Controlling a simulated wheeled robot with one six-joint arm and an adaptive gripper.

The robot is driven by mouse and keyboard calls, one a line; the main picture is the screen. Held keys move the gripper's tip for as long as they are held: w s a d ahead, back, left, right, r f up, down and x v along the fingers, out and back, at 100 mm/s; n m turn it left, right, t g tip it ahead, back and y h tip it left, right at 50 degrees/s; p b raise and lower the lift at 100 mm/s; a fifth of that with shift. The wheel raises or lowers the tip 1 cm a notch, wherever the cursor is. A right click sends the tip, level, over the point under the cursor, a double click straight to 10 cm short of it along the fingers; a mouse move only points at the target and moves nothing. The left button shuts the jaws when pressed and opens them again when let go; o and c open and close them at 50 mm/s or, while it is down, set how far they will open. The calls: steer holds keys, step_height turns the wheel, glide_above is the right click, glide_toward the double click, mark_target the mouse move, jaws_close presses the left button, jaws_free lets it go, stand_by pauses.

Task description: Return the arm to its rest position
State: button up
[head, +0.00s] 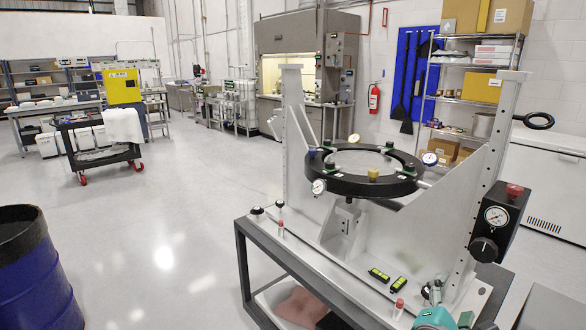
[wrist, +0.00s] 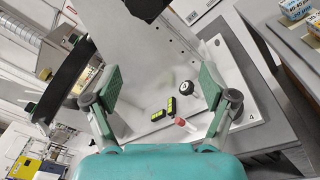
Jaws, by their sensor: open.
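My gripper (head: 438,308) shows at the bottom edge of the head view, teal and grey, over the near right part of the fixture's base. Most of my arm is out of view. In the wrist view my gripper (wrist: 160,82) has its two green-padded fingers spread wide apart, with nothing held between them. The fixture's light base plate, two black-and-yellow blocks (wrist: 164,109) and a red-tipped peg (wrist: 180,122) show beyond and between the fingers. The mirror fixture's black ring (head: 330,183) stands farther off, and it fills the left of the wrist view (wrist: 68,76).
The fixture's grey upright (head: 497,150) and a black gauge box (head: 497,222) rise close to the right of my gripper. The yellow-black blocks (head: 379,275) sit on the base just left. A blue barrel (head: 38,275) stands far left. Open floor (head: 170,230) lies between.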

steer(key=s+a+f+m+t+y, duration=0.1)
steer(key=s+a+f+m+y, duration=0.2)
steer(key=s+f, duration=0.35)
steer(key=s+a+f+y, duration=0.3)
steer(key=s+a+f, duration=0.1)
steer(key=s+f, duration=0.25)
steer(key=s+a+f+m+t+y, duration=0.1)
steer(key=s+a+f+m+y, duration=0.15)
steer(key=s+a+f, duration=0.4)
steer(key=s+a+r+m+y, duration=0.1)
steer(key=s+m+y, duration=0.3)
steer(key=s+m, duration=0.8)
steer(key=s+a, duration=0.1)
steer(key=s, duration=0.9)
steer(key=shift+s, duration=0.2)
